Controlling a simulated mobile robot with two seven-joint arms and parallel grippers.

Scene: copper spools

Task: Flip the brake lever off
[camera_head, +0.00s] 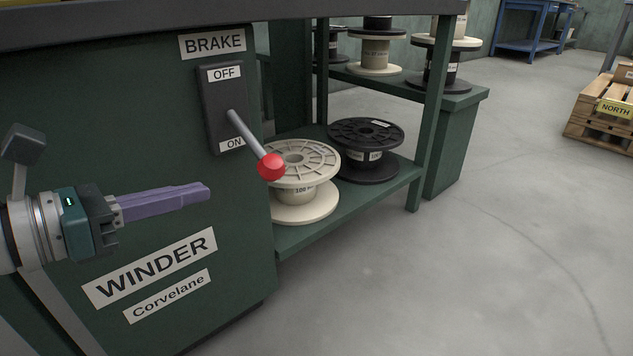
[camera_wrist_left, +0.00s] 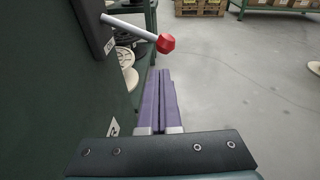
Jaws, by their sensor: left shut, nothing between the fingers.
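The brake lever (camera_head: 245,132) is a grey rod with a red ball knob (camera_head: 271,166), on a dark switch plate (camera_head: 213,92) on the green winder cabinet (camera_head: 130,160). The plate reads OFF at the top and ON at the bottom; the rod slants down, its knob below the ON label. My left gripper (camera_head: 208,192) is shut and empty, its purple fingers left of and slightly below the knob, apart from it. In the left wrist view the red knob (camera_wrist_left: 166,43) shows beyond and above the shut fingertips (camera_wrist_left: 158,75). My right gripper is not in view.
A green shelf (camera_head: 345,210) right of the cabinet holds a cream spool (camera_head: 303,205) and a black spool (camera_head: 366,135), with more spools above. A wooden pallet (camera_head: 600,125) stands at the far right. The grey floor (camera_head: 430,290) in front is clear.

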